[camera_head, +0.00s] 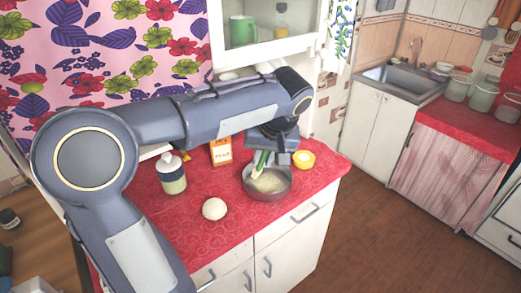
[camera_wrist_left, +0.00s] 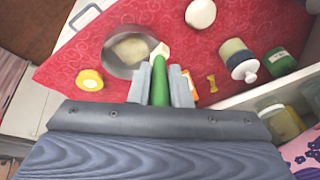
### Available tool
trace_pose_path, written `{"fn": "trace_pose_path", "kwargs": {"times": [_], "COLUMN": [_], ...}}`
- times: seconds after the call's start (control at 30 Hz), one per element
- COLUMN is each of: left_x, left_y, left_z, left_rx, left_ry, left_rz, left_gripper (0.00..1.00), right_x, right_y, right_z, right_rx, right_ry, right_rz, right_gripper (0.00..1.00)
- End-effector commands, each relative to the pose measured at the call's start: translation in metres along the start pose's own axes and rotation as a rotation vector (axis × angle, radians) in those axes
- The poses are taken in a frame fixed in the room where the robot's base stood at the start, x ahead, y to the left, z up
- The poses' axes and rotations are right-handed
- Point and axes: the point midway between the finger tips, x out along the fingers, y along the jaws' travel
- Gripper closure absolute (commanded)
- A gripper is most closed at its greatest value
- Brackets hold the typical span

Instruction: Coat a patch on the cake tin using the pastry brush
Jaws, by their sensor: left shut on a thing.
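The cake tin (camera_head: 286,190) is a round grey pan on the red counter near its front right part. It also shows in the left wrist view (camera_wrist_left: 111,53). A pale cream patch (camera_wrist_left: 131,47) lies on its floor. My left gripper (camera_head: 265,153) is shut on the green handle of the pastry brush (camera_wrist_left: 160,84). The pale brush head (camera_head: 256,173) points down at the tin, over its left part in the head view. I cannot tell whether the bristles touch the tin. My right gripper is not in view.
A white ball (camera_head: 214,208), a white-lidded jar (camera_head: 172,175), an orange-and-white box (camera_head: 221,151) and a yellow bowl (camera_head: 304,159) stand around the tin. A white wall cabinet (camera_head: 262,54) hangs behind. The counter's front edge is close to the tin.

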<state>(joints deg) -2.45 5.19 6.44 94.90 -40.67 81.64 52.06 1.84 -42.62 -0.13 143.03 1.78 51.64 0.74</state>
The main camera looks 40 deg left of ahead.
Motion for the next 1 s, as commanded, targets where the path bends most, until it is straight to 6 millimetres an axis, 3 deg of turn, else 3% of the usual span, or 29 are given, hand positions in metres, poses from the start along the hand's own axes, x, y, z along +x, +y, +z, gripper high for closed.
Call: {"fn": "trace_pose_path", "kwargs": {"times": [0.37, 0.7, 1.0], "left_x": [0.062, 0.141, 0.195], "left_y": [0.045, 0.104, 0.144], "left_z": [0.035, 0.080, 0.111], "left_rx": [0.171, 0.395, 0.546], "left_ry": [0.029, 0.072, 0.103], "left_rz": [0.046, 0.114, 0.162], "left_gripper": [1.00, 1.00, 1.00], "right_x": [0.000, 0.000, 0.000], "right_y": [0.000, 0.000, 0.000], "right_z": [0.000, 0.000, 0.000], "right_rx": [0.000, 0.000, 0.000], "right_ry": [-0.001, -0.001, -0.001], "right_rz": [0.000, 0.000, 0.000], "right_gripper": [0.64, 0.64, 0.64]}}
